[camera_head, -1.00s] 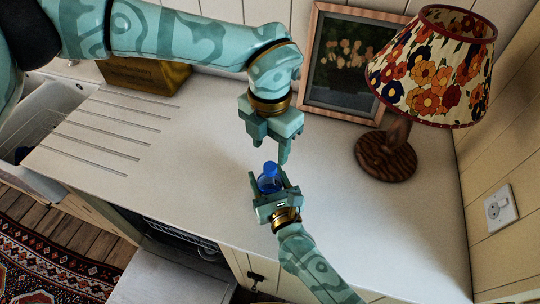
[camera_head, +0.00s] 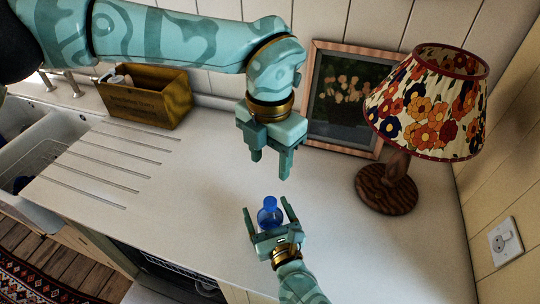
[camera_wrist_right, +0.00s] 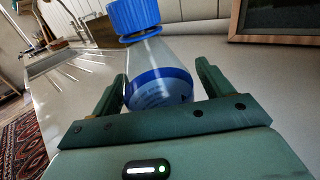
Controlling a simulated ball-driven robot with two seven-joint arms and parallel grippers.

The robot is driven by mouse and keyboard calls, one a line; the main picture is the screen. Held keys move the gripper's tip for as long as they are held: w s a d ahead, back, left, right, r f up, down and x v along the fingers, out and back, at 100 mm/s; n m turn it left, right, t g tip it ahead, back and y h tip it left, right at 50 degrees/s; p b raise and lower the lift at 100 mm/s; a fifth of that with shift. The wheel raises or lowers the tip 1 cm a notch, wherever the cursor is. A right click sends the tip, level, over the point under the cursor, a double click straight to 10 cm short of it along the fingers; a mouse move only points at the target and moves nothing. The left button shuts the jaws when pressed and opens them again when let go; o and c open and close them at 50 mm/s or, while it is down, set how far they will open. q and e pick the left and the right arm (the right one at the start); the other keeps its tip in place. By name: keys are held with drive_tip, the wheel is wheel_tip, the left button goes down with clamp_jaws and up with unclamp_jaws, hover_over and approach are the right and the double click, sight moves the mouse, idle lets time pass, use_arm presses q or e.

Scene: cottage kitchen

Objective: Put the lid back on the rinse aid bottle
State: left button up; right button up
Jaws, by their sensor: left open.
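The rinse aid bottle (camera_head: 271,217) is clear with a blue label and stands on the pale worktop. It also shows in the right wrist view (camera_wrist_right: 158,72). The blue lid (camera_wrist_right: 133,16) is on the bottle's neck; its top is cut off in the wrist view. My right gripper (camera_head: 269,214) is open around the bottle, one finger on each side, with a visible gap at the right finger. My left gripper (camera_head: 270,167) is open and empty above and behind the bottle, fingers pointing down, clear of the lid.
A lamp (camera_head: 427,110) with a floral shade and wooden base stands at the right. A framed picture (camera_head: 345,100) leans on the back wall. A wooden box (camera_head: 143,98) and the sink (camera_head: 45,140) are at the left. The worktop between is clear.

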drive_tip(key=b+v, duration=0.1)
drive_tip(key=v, duration=1.5)
drive_tip(key=shift+s, duration=0.15)
drive_tip(key=shift+s, duration=0.1)
